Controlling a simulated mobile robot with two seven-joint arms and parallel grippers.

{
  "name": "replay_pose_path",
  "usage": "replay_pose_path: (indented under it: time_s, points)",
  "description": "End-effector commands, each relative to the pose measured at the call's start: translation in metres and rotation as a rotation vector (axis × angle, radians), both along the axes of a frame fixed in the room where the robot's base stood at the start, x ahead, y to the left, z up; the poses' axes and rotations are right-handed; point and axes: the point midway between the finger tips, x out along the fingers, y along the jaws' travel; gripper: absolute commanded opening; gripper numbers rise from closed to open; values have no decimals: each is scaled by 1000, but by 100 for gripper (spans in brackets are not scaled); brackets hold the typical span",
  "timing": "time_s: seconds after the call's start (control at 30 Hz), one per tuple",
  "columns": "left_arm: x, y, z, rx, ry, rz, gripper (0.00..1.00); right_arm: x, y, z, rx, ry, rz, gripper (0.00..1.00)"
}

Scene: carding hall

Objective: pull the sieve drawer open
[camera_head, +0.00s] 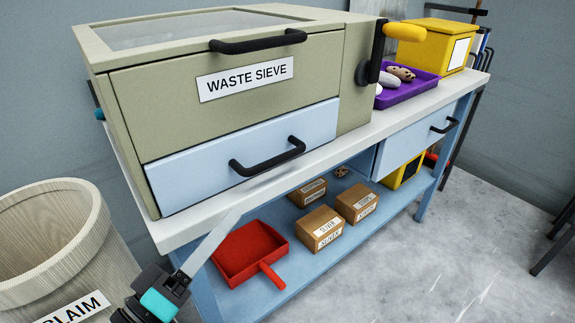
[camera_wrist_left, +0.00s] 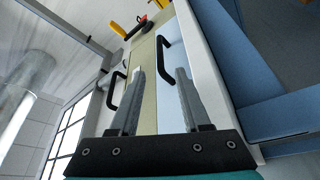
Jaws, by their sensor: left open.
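The sieve drawer (camera_head: 225,150) is the light blue front low in the olive waste sieve (camera_head: 150,115). The front looks flush with the cabinet, so the drawer appears shut. Its black bar handle (camera_head: 268,157) runs across the front. My left gripper (camera_head: 237,211) is open and empty, below and left of the handle in the head view, apart from it. In the left wrist view, the two grey fingers (camera_wrist_left: 161,70) are spread, with the drawer handle (camera_wrist_left: 163,56) beyond their tips and the light blue drawer front (camera_wrist_left: 172,118) between them. My right gripper is not in view.
Above sits a lid with another black handle (camera_head: 258,41); a yellow-handled crank (camera_head: 376,55) is at right. The bench (camera_head: 420,105) holds a purple tray (camera_head: 418,91) and yellow box (camera_head: 436,46). Boxes and a red dustpan (camera_head: 248,252) lie below. A bin (camera_head: 50,245) stands left.

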Motion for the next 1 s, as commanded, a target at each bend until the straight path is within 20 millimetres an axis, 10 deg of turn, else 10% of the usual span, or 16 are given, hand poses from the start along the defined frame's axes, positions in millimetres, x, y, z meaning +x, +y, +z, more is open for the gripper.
replay_pose_path:
  time_s: [1.0]
  points:
    - [98,-68,28,-6,-1,2,47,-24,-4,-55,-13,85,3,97]
